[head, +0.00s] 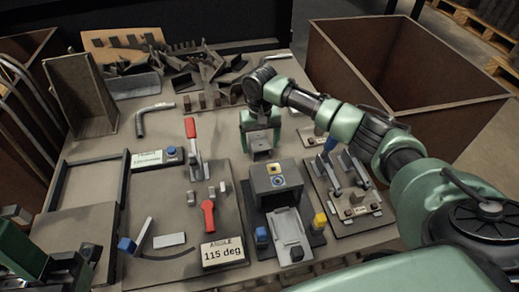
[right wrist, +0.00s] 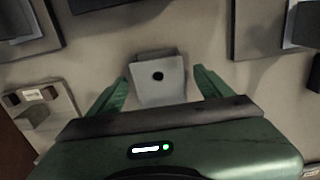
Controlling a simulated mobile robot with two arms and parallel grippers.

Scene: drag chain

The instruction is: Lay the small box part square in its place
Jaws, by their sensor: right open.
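The small box part (right wrist: 160,90) is a pale grey piece with a dark round hole in its face. In the right wrist view it lies between the two green fingers of my right gripper (right wrist: 161,77), with a gap on each side. In the head view my right gripper (head: 261,140) is low over the middle of the table, behind a dark block-shaped fixture. The part (head: 262,155) shows there as a small grey shape under the gripper, partly hidden. My right gripper is open.
The dark fixture (head: 277,181) with yellow and blue marks stands in front of the gripper. A red-handled clamp board (head: 226,240) is left of it, a board with upright brackets (head: 345,215) right. Scrap metal pieces (head: 205,68) lie behind. A large brown bin (head: 335,75) stands at the right.

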